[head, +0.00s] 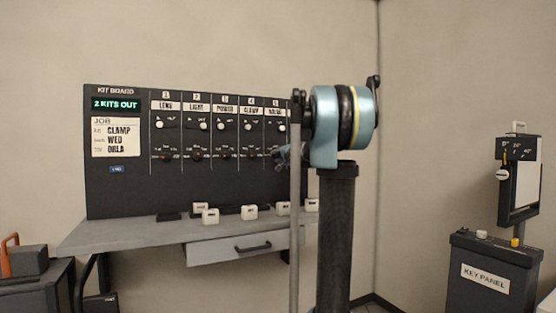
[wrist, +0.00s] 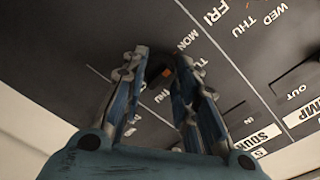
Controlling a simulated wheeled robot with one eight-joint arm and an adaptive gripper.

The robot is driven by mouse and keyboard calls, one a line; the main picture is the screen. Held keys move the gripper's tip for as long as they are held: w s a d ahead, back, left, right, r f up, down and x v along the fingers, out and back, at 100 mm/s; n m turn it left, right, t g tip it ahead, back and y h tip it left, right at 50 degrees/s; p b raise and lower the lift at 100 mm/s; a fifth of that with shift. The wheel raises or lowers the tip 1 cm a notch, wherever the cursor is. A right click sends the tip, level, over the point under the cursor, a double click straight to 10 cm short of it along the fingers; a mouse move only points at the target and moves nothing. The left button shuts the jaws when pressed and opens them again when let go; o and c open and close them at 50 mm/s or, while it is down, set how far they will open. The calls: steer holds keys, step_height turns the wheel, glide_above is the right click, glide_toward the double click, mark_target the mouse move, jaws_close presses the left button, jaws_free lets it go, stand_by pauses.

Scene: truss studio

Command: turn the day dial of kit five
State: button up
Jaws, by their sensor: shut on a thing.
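The kit board (head: 120,190) is a dark panel with five labelled columns; kit five is the rightmost. In the wrist view, the fingers of my gripper (wrist: 160,70) are closed around the small dark day dial (wrist: 155,76) of kit five, which shows an orange mark. Day letters, among them MON, THU and FRI, ring the dials, upside down and slanted. The fingers cover part of the dial and its letters, so I cannot tell which day it points at. In the head view my gripper (head: 284,155) is small at the kit five column, and the dial is hidden there.
A grey desk (head: 170,231) with a drawer (head: 243,246) and several white-topped blocks stands below the board. The screen reads 2 KITS OUT; the job card (head: 116,138) shows CLAMP, WED, ORLA. A key panel (head: 487,275) stands at the right. An orange-handled item is at lower left.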

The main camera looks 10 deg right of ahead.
steer(key=shift+f+n, duration=0.1)
steer(key=shift+n, duration=0.4)
steer(key=o, duration=1.1)
steer(key=shift+c, duration=0.2)
steer(key=v, duration=1.1)
steer(key=shift+s, duration=0.35)
steer(key=shift+d, duration=0.15)
